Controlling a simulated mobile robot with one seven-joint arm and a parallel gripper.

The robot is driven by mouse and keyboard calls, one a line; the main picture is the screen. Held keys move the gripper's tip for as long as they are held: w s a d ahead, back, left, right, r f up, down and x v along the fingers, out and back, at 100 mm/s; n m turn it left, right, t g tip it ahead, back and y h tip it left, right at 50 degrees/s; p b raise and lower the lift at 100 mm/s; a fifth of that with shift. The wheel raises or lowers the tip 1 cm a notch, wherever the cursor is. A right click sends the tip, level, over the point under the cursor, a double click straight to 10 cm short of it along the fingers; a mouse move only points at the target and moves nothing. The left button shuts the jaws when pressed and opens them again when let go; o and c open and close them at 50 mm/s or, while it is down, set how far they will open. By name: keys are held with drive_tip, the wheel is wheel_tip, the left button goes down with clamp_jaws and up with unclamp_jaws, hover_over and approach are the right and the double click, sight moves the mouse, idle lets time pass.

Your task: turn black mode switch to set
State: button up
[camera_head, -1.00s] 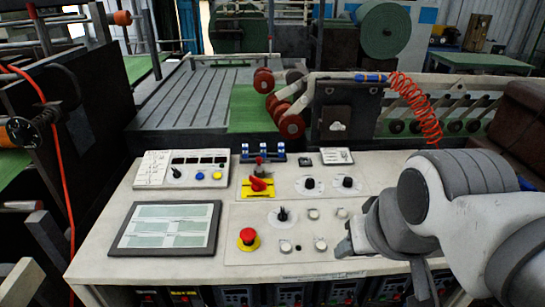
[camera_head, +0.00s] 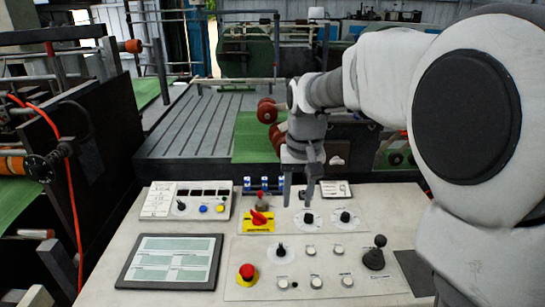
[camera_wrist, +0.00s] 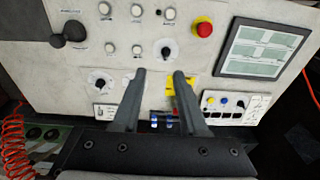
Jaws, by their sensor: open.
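The slanted panel carries several black knobs, and their labels are too small to read, so I cannot tell which is the mode switch. One knob (camera_head: 280,250) stands alone in the middle; it also shows in the wrist view (camera_wrist: 166,52) beyond my fingertips. Two more, a left knob (camera_head: 308,218) and a right knob (camera_head: 345,217), sit in a row behind it. A small knob (camera_head: 181,205) is on the left box. My gripper (camera_head: 300,194) is open and empty, pointing down above the panel's back. In the wrist view (camera_wrist: 158,75) its left finger partly hides the left knob.
A red rotary switch (camera_head: 260,218) on a yellow plate, a red emergency button (camera_head: 247,272) and a black joystick (camera_head: 374,253) stand up from the panel. White push buttons are near the middle knob. A flat screen (camera_head: 170,262) lies left. Rollers stand behind the panel.

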drive_tip(key=g+p, duration=0.1)
hover_over(281, 249)
wheel_tip(281, 249, down, 3)
wheel_tip(281, 249, down, 18)
drive_tip(key=shift+p, duration=0.6)
clamp_jaws()
